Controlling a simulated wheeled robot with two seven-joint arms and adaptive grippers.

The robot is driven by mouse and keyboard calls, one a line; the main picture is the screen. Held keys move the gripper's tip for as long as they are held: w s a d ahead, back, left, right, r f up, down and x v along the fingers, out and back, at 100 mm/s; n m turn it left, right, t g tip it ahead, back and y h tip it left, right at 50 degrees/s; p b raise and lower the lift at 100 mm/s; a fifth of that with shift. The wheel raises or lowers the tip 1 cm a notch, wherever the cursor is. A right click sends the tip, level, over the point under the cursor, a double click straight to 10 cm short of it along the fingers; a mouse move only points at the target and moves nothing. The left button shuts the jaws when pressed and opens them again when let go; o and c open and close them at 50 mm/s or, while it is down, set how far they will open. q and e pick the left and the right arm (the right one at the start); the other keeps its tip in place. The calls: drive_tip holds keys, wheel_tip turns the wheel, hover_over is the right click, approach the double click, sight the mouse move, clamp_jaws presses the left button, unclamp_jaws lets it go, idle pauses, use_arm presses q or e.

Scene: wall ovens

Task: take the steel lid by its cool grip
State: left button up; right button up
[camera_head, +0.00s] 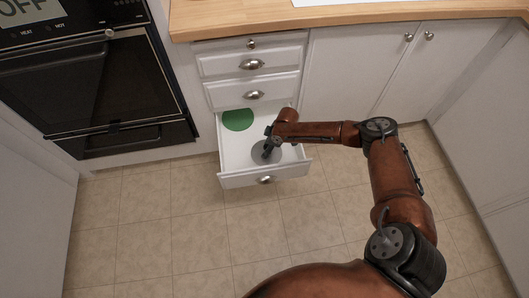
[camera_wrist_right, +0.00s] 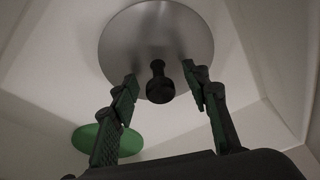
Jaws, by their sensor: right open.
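The steel lid (camera_head: 258,152) is a round grey disc lying in the open bottom drawer (camera_head: 230,180). In the right wrist view the lid (camera_wrist_right: 128,45) shows its black knob grip (camera_wrist_right: 157,82) standing up from the middle. My right gripper (camera_head: 267,151) is over the lid in the drawer. In the right wrist view its fingers (camera_wrist_right: 159,84) are open, one on each side of the knob, with a gap on both sides. The gripper covers part of the lid in the head view. My left gripper is not in view.
A green disc (camera_head: 237,119) lies at the back left of the same drawer; it also shows in the right wrist view (camera_wrist_right: 107,142). Drawer walls surround the gripper. A dark wall oven (camera_head: 90,90), its display reading OFF, stands at the left. Tiled floor (camera_head: 170,220) is clear.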

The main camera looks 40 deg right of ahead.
drive_tip(key=shift+c, duration=0.2)
drive_tip(key=shift+f, duration=0.1)
clamp_jaws()
idle(0.4)
